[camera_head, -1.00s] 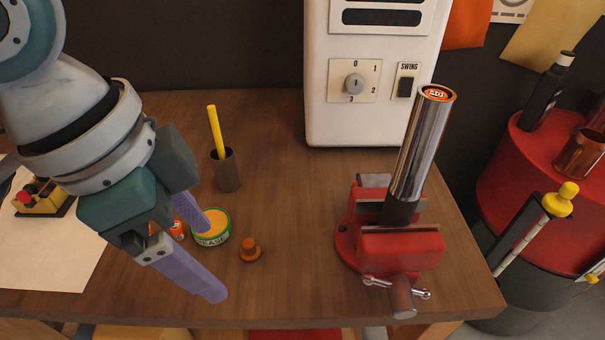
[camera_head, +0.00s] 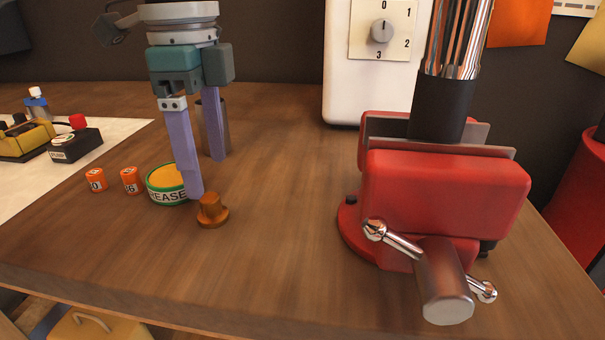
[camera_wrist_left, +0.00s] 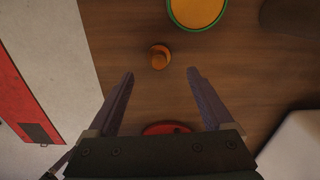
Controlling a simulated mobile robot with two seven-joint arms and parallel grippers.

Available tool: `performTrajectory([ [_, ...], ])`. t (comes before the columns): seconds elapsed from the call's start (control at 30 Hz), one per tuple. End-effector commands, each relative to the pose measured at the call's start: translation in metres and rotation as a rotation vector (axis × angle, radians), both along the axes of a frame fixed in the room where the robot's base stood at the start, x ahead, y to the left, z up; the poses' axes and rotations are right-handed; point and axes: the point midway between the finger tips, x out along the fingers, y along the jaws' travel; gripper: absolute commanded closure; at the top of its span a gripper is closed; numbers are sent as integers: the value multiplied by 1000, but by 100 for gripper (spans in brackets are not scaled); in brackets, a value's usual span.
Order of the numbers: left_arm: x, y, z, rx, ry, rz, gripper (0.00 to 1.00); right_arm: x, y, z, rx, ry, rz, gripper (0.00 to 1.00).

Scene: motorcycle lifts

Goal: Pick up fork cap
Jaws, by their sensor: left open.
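The fork cap, an orange-brown flanged cap (camera_head: 212,211), stands upright on the wooden bench just right of a grease tin. My left gripper (camera_head: 205,177) points down near it, its purple fingers apart and empty. In the head view its near finger comes down just behind and left of the cap. In the left wrist view the cap (camera_wrist_left: 159,57) lies just beyond the fingertips (camera_wrist_left: 160,74), centred on the gap between them. The cap is not touched there. My right gripper is not in view.
The grease tin (camera_head: 165,184) and two orange numbered cylinders (camera_head: 131,180) stand left of the cap. A dark cup (camera_head: 214,122) is behind the fingers. A red vise (camera_head: 440,200) clamps an upright chrome tube (camera_head: 457,40) at right. Bench between cap and vise is clear.

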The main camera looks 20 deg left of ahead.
Motion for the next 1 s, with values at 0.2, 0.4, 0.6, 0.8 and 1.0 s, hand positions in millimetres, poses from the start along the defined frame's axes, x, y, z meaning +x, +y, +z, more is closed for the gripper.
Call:
performTrajectory([
  [0.2,-3,4,-23,1,3,1,15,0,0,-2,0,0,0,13],
  [0.4,-5,8,-54,-1,2,-1,15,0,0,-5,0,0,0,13],
  [0.6,-5,8,-60,0,-1,-2,15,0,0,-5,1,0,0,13],
  [0.8,-5,8,-59,0,-1,-2,25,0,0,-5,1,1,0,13],
  [1.0,-5,8,-59,0,-1,-2,48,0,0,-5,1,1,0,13],
])
